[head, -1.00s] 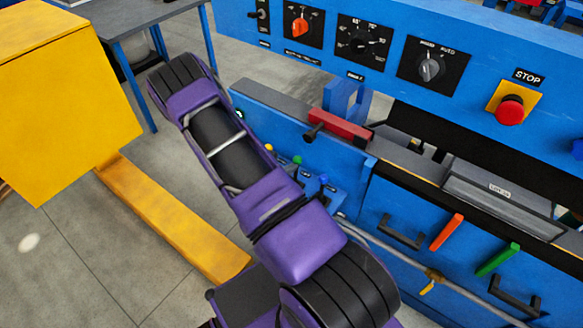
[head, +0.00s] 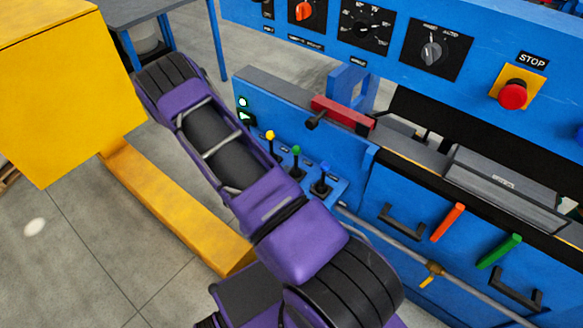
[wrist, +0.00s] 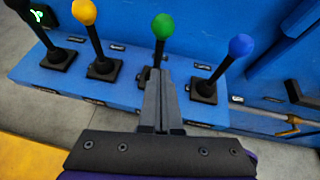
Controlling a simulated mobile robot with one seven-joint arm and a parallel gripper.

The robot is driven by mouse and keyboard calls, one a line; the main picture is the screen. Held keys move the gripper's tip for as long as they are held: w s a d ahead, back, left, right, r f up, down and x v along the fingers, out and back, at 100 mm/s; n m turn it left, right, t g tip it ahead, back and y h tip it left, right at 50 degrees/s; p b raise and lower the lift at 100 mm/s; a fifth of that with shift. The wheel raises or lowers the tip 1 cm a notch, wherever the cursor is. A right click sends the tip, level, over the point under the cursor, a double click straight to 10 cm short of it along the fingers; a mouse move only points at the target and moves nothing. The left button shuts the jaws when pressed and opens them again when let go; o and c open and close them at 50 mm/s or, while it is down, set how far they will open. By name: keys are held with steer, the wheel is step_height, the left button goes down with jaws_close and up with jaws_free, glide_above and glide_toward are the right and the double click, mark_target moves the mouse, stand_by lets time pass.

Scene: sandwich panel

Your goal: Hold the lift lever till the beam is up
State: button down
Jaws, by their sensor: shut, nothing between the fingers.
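A blue lever box (wrist: 35,75) carries several black levers. In the wrist view one has a yellow ball (wrist: 84,12), one a green ball (wrist: 163,26) and one a blue ball (wrist: 241,45). A further lever (wrist: 36,28) at the left has its top cut off. Their labels are too small to read, so I cannot tell which is the lift lever. My gripper (wrist: 161,78) is shut and empty, its tips in front of the green lever's lower shaft; contact is unclear. My arm hides the gripper in the head view. I cannot tell which part is the beam.
A blue control panel (head: 385,62) with knobs and a red stop button (head: 513,95) spans the top right. A red bar (head: 343,112) sits on the machine edge. Orange (head: 447,228) and green (head: 498,251) handles are at right. A yellow machine (head: 70,90) stands left over open floor.

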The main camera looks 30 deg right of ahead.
steer(key=v, duration=0.9)
steer(key=shift+s+a+f, duration=0.2)
steer(key=shift+a, duration=0.2)
steer(key=shift+w, duration=0.1)
